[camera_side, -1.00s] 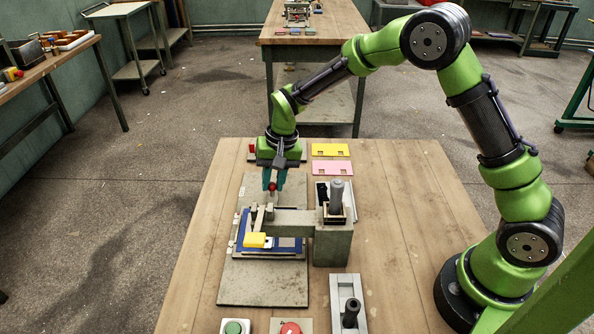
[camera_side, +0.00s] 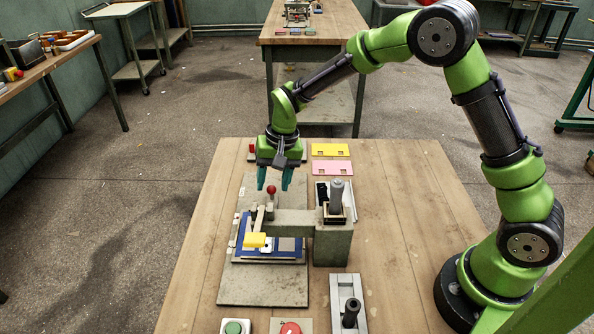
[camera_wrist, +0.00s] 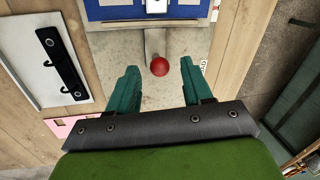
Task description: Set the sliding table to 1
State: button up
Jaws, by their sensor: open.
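The sliding table (camera_side: 238,252) is a blue plate on a grey base, under the arm of a grey press-like fixture. Its red ball knob (camera_side: 271,190) stands at the far end, and it also shows in the wrist view (camera_wrist: 160,67). My gripper (camera_side: 274,180) is open just above the knob, with one teal finger on each side of it. In the wrist view the fingers are apart from the knob. The blue plate (camera_wrist: 108,13) lies beyond the knob there. Position marks cannot be read; a small white label (camera_wrist: 203,65) is partly hidden by a finger.
The grey fixture (camera_side: 333,243) with a yellow tab (camera_side: 254,240) stands over the table. Yellow (camera_side: 331,150) and pink (camera_side: 331,168) plates lie at the back right. Green (camera_side: 234,327) and red (camera_side: 290,328) buttons sit at the front.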

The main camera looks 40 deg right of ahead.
notch_tip(320, 180, up, 16)
jog(key=s+d, duration=0.1)
jog(key=d, duration=0.1)
jog(key=shift+s+d+f, duration=0.2)
jog(key=shift+s+d, duration=0.1)
jog(key=shift+s, duration=0.05)
jog(key=s+d+r+n+t, duration=0.1)
jog(key=s+d+r+t, duration=0.1)
jog(key=s, duration=0.9)
jog(key=s+d+r+n+t, duration=0.1)
jog(key=s+t, duration=0.3)
jog(key=s, duration=0.6)
jog(key=shift+s+d+r+n, duration=0.35)
jog(key=shift+d+r+n, duration=0.05)
jog(key=shift+d+r, duration=0.2)
